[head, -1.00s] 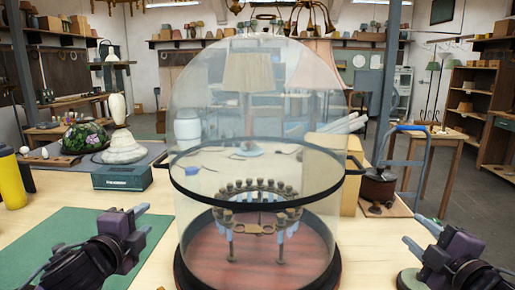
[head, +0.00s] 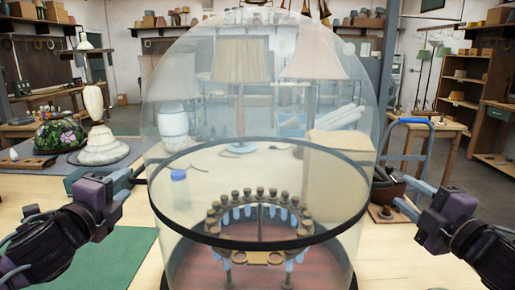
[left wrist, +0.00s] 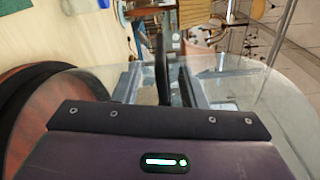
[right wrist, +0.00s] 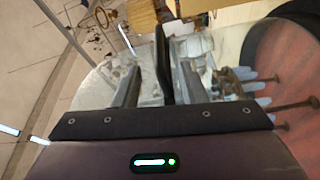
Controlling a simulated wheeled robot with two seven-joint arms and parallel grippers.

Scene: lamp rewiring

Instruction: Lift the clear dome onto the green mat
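The clear dome (head: 190,110) stands over a reddish round base with a dark rim, around a brass ring fitting (head: 262,258). A black band (head: 270,243) with a handle on each side circles the dome. The green mat (head: 112,262) lies flat at the lower left, partly behind my left arm. My left gripper (head: 136,178) is at the left handle, which shows between its open fingers in the left wrist view (left wrist: 161,75). My right gripper (head: 398,198) is at the right handle, also between open fingers in the right wrist view (right wrist: 163,65).
A white stepped lamp base (head: 102,150) and a flowered shade (head: 70,135) stand at the back left. A small blue-capped jar (head: 179,188) shows through the dome. A cardboard box (head: 335,170) is behind it. A blue-handled frame (head: 415,122) stands at the right.

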